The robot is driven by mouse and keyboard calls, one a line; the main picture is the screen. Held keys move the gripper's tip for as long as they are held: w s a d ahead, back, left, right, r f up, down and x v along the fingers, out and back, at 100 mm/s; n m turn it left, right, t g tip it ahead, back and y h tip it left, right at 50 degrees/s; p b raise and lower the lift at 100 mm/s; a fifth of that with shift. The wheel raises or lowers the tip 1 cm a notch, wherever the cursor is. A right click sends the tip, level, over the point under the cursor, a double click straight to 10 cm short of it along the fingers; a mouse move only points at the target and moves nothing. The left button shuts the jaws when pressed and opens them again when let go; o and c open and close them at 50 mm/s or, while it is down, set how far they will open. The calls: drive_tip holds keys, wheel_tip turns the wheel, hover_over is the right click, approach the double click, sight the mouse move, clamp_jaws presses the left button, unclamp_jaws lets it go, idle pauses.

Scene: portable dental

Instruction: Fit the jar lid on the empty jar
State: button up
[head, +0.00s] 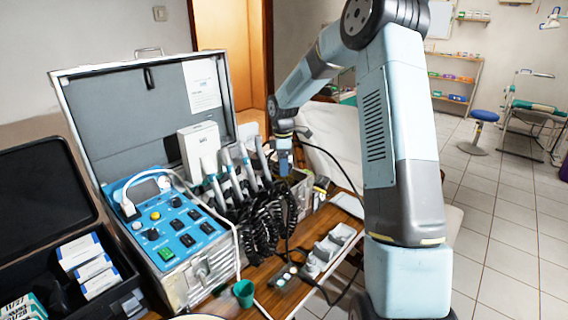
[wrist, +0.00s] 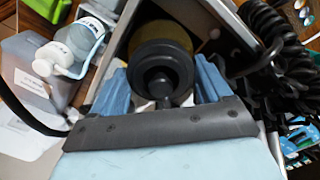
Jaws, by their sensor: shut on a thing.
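My gripper (wrist: 160,88) points down with its two blue fingers on either side of a round black lid with a raised middle (wrist: 158,72), and it is shut on that lid. An olive-brown round thing (wrist: 165,30) shows just beyond the lid's edge; it may be the jar, but I cannot tell whether lid and jar touch. In the head view my gripper (head: 284,165) hangs beside the dental handpieces, over the far end of the table. The lid and the jar cannot be made out there.
A metal case with a blue control panel (head: 170,225) stands at left, with black coiled hoses (head: 265,225) close to my gripper. A green cup (head: 243,293) and grey holders (head: 325,248) stand nearer on the table. In the wrist view a clear bottle (wrist: 85,40) stands at left.

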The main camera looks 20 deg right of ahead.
drive_tip(key=o, duration=1.1)
drive_tip(key=shift+r, duration=6.85)
